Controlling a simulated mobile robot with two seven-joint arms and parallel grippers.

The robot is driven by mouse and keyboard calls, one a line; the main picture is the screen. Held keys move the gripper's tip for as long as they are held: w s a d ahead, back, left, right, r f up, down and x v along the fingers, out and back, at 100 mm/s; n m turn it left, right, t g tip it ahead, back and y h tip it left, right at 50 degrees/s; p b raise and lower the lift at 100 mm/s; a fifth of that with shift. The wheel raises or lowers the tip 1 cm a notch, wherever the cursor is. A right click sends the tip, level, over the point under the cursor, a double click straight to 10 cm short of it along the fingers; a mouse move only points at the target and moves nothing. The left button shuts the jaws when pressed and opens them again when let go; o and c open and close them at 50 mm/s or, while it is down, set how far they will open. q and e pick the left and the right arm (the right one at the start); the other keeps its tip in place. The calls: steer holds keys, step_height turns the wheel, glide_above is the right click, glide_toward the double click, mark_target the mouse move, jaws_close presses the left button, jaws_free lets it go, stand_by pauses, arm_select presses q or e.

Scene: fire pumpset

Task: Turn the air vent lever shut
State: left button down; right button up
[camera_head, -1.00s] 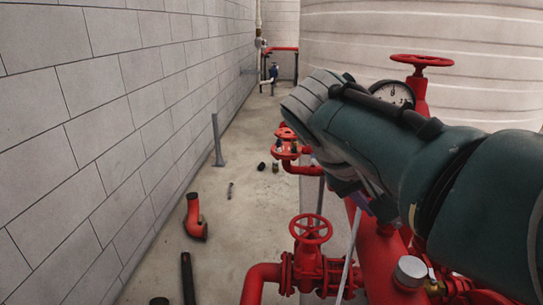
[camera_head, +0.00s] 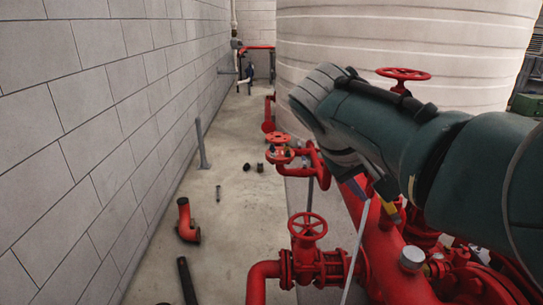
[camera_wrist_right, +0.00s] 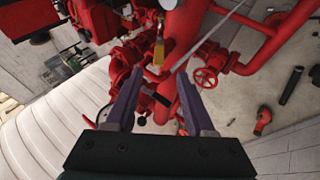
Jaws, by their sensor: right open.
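A small yellow lever (camera_wrist_right: 158,52), which looks like the air vent lever, shows on the red pipework in the right wrist view. In the head view a yellow piece (camera_head: 391,209) shows just below my right forearm, partly hidden by it. My right gripper (camera_wrist_right: 159,73) is open, with its two purple-grey fingers spread and nothing held between them. In the wrist view the lever appears just beyond the gap between the fingertips; I cannot tell the exact distance. In the head view my right arm covers most of the gripper. My left gripper is not in view.
Red handwheels stand at the front (camera_head: 307,226), behind the arm (camera_head: 403,74) and farther back (camera_head: 279,147). A thin grey rod (camera_head: 356,250) slants across the pipework. A red elbow pipe (camera_head: 186,220) and a dark pipe (camera_head: 187,281) lie on the floor. Open floor lies along the block wall.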

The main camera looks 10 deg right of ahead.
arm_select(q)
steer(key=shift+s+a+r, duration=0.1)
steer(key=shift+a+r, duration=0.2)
arm_select(e)
steer(key=shift+s+a+r, duration=0.1)
steer(key=shift+a+r, duration=0.1)
steer(key=shift+r, duration=0.1)
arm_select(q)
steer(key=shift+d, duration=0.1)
